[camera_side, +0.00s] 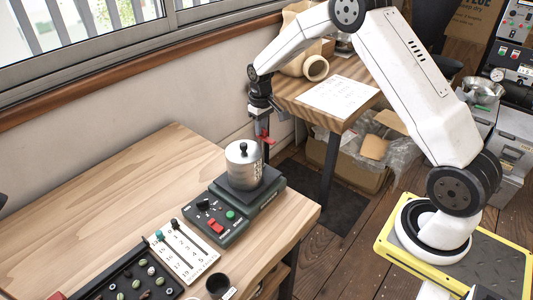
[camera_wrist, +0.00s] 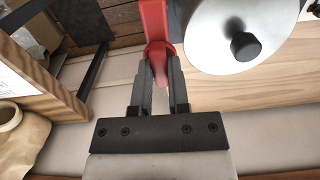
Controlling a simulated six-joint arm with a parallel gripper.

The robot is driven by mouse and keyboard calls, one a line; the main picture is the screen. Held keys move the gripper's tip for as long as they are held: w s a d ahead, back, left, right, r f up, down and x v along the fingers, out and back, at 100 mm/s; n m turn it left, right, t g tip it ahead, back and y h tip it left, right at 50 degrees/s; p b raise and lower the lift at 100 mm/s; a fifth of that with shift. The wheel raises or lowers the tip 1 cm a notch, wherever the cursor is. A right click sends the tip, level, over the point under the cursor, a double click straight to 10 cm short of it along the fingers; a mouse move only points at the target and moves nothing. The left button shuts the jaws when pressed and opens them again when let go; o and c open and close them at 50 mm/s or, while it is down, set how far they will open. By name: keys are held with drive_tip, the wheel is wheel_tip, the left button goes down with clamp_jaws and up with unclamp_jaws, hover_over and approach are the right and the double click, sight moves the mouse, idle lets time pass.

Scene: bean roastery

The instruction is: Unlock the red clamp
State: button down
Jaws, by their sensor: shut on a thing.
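The red clamp (camera_side: 263,135) shows as a small red piece beside the silver canister (camera_side: 243,168), on its far right side. In the wrist view the red clamp (camera_wrist: 153,22) is a long red bar with a rounded end, running up beside the canister's round lid (camera_wrist: 220,38). My gripper (camera_wrist: 158,66) is shut on the rounded red end, with one dark finger on each side. In the side view my gripper (camera_side: 263,122) points down at the clamp and partly hides it. I cannot tell the clamp's locked state.
The canister stands on a dark scale (camera_side: 238,213) with coloured buttons near the table's right edge. A white numbered card (camera_side: 187,252), a bean tray (camera_side: 130,281) and a dark cup (camera_side: 218,284) lie in front. The wooden table (camera_side: 120,195) is clear to the left.

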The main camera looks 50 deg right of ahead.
drive_tip(key=shift+n, duration=0.4)
drive_tip(key=c, duration=0.6)
unclamp_jaws()
drive_tip(key=shift+r, duration=0.15)
drive_tip(key=shift+r, duration=3.8)
drive_tip(key=shift+s+a, duration=0.1)
drive_tip(key=s+a+t, duration=0.1)
drive_tip(key=s+a, duration=0.4)
drive_tip(key=s, duration=0.6)
drive_tip(key=s+a+f+t, duration=0.1)
drive_tip(key=s+a, duration=0.5)
drive_tip(key=s, duration=0.5)
drive_tip(key=shift+s+a+f+t, duration=0.15)
drive_tip(key=shift+s+f+t, duration=0.15)
drive_tip(key=shift+s, duration=0.05)
